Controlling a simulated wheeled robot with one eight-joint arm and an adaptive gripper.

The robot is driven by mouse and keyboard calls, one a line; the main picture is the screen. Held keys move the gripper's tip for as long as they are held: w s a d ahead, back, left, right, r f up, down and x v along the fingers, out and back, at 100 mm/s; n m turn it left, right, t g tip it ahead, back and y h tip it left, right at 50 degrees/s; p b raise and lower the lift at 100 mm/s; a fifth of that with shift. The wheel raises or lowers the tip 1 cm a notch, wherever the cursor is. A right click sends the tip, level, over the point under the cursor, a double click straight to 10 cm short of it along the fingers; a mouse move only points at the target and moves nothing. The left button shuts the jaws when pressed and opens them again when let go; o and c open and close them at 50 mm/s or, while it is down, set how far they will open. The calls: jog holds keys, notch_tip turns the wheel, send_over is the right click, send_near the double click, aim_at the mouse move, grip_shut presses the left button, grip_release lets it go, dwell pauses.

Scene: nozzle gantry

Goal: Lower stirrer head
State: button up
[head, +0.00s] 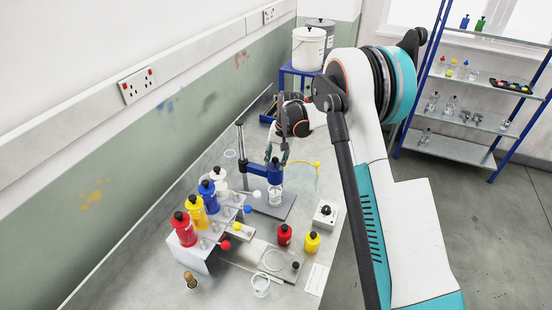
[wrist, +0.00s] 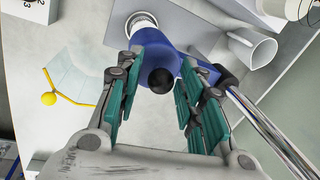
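The stirrer stands on the bench with a flat grey base (head: 277,208), an upright column (head: 240,145) and a blue head (head: 274,174). The silver column (wrist: 262,118) runs along the right. My gripper's teal fingers are apart, one to each side of the knob. Whether they touch the head is not clear. In the head view my gripper (head: 284,155) is just above the head.
Red, yellow, blue and white bottles stand on a rack (head: 190,257) at the left. A small red bottle (head: 284,235), a yellow bottle (head: 312,242) and a white control box (head: 326,213) are nearer. A yellow-edged clear sheet (wrist: 75,80) lies beside the stirrer.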

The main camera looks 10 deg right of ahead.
jog(key=shift+r, duration=0.15)
notch_tip(320, 180, up, 12)
jog(key=s+d, duration=0.1)
jog(key=d, duration=0.1)
dwell(0.5)
jog(key=shift+d, duration=0.1)
